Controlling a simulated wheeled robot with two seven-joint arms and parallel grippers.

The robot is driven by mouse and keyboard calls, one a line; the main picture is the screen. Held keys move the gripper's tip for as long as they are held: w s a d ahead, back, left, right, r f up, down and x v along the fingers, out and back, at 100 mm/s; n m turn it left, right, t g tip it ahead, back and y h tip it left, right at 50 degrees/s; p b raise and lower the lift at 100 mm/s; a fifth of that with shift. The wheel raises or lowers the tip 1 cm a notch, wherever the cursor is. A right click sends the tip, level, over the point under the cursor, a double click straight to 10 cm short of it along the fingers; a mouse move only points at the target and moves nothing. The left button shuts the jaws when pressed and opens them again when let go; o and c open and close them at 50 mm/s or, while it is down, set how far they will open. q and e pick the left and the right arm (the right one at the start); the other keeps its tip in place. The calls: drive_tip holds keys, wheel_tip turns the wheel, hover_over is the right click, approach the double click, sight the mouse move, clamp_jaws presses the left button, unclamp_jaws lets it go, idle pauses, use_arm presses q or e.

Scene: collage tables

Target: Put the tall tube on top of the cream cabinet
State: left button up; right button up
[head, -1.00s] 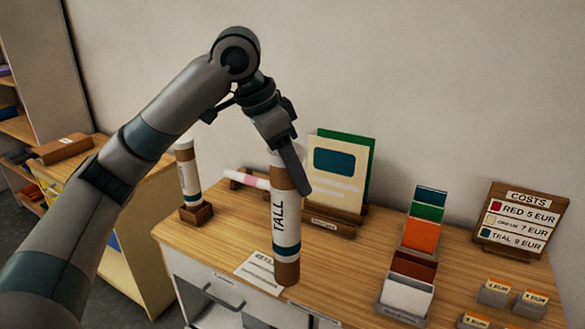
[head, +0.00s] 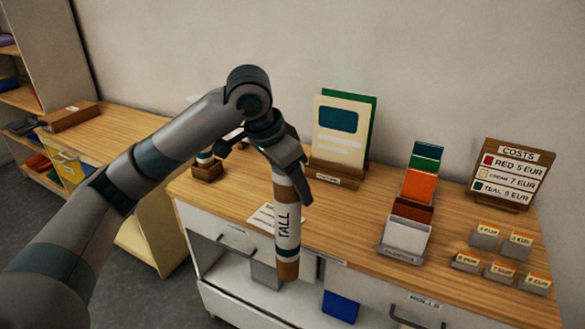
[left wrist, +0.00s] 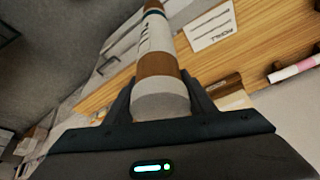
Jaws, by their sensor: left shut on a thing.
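The tall tube (head: 288,235) is brown and white with a teal band and the word TALL. It hangs upright in my left gripper (head: 287,172), which is shut around its upper end. In the head view it overlaps the front edge of the long wood-topped counter (head: 350,228), clear of contact as far as I can see. The tube also fills the middle of the left wrist view (left wrist: 155,55), between the fingers (left wrist: 160,90). A lower cabinet with a cream side (head: 150,235) and a wooden top stands at the left, partly behind my arm. My right gripper is out of view.
A brown box (head: 70,117) lies on the left cabinet's far end; its nearer top looks bare, partly hidden. On the counter stand a tube holder (head: 207,172), a card display (head: 340,125), a swatch rack (head: 405,235) and a costs sign (head: 512,175). Open shelves (head: 25,60) rise far left.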

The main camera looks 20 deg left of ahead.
sight(293, 248)
use_arm(q)
drive_tip(key=s+f+n, duration=0.1)
drive_tip(key=f, duration=0.4)
drive_tip(key=s+f+n+y, duration=0.1)
drive_tip(key=f, duration=0.4)
drive_tip(key=s+d+f+n+b, duration=0.1)
drive_tip(key=f, duration=0.4)
drive_tip(key=shift+s+d+f+n, duration=0.1)
drive_tip(key=shift+s+f+n, duration=0.15)
drive_tip(key=shift+s+n, duration=0.05)
drive_tip(key=s+d+f+n+y, duration=0.1)
drive_tip(key=s+f+n, duration=0.2)
drive_tip(key=f, duration=0.6)
drive_tip(key=shift+s+f+t+b, duration=0.2)
drive_tip(key=shift+s+t+b, duration=0.15)
drive_tip(key=shift+s, duration=0.75)
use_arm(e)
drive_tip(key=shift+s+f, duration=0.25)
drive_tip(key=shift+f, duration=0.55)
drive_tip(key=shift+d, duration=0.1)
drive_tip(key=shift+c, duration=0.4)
